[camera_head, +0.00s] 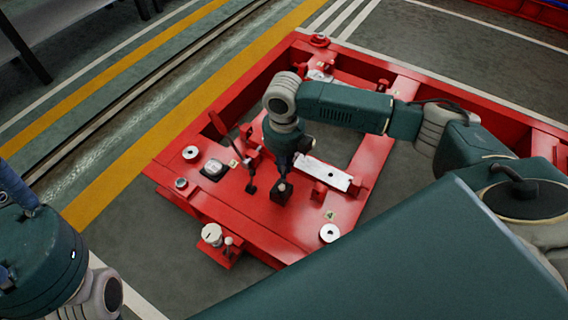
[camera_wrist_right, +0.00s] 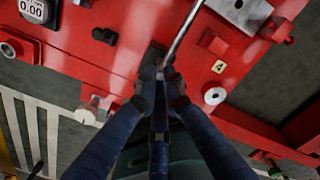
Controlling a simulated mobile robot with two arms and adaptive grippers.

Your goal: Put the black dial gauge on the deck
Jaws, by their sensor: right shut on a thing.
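The red deck (camera_head: 300,227) is the near part of a red steel frame and also fills the right wrist view (camera_wrist_right: 130,20). My right gripper (camera_head: 282,181) points down over it, and its fingers (camera_wrist_right: 163,77) are shut. A dark block (camera_head: 281,194), which looks like the black dial gauge, is at the fingertips, low over or touching the deck; I cannot tell which. In the wrist view a thin metal rod (camera_wrist_right: 182,35) runs up from between the fingertips. The fingers hide much of the held thing.
A gauge with a white face on a black base (camera_head: 213,169) stands on the deck to the left. A white plate (camera_head: 326,174) lies behind right, a white ring (camera_head: 330,233) to the right. A white cylinder (camera_head: 212,234) sits on the front bracket.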

